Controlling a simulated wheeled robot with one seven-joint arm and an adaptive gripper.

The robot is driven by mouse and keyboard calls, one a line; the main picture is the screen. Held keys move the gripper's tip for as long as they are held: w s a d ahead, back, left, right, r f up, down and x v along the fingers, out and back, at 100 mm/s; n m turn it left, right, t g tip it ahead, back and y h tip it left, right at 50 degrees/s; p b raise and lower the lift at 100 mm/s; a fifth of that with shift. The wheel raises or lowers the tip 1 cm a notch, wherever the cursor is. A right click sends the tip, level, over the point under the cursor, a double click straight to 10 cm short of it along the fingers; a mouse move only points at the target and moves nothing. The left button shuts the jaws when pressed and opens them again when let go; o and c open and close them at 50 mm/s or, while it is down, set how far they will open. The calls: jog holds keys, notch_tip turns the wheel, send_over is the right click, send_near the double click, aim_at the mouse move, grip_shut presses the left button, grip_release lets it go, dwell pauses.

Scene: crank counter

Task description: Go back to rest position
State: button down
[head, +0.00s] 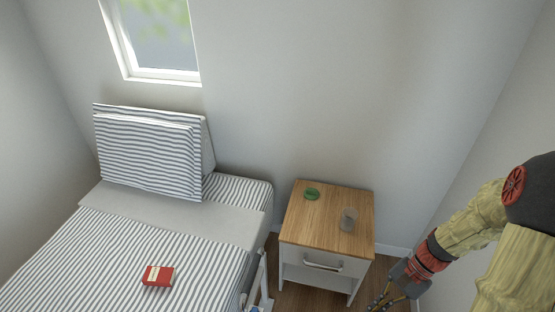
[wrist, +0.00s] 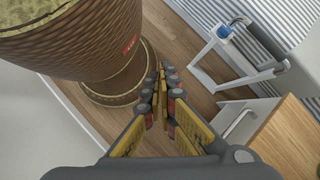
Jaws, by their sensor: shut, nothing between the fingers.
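My gripper (head: 383,302) hangs at the lower right of the head view, to the right of the nightstand and low near the floor. In the wrist view its fingers (wrist: 162,92) are together with nothing between them. The forearm comes in from the right edge of the head view. The gripper touches nothing that I can see.
A nightstand (head: 295,224) with a wooden top carries a green ring-shaped item (head: 312,193) and a clear glass (head: 348,219). A striped bed (head: 90,255) with a red box (head: 158,276) stands left. A white frame (wrist: 230,62) stands beside the bed. The wall is close on the right.

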jog(key=s+a+r+n+t+h, duration=0.1)
jog(key=a+r+n+t+h, duration=0.1)
jog(key=r, duration=0.7)
jog(key=s+a+r+n+t+h, duration=0.1)
jog(key=a+r+n+t+h, duration=0.1)
jog(key=r+n, duration=0.3)
jog(key=s+a+r+n+t+h, duration=0.1)
jog(key=a+r+n+t, duration=0.3)
jog(key=r, duration=1)
jog(key=shift+t+h, duration=0.3)
jog(key=shift+h, duration=0.3)
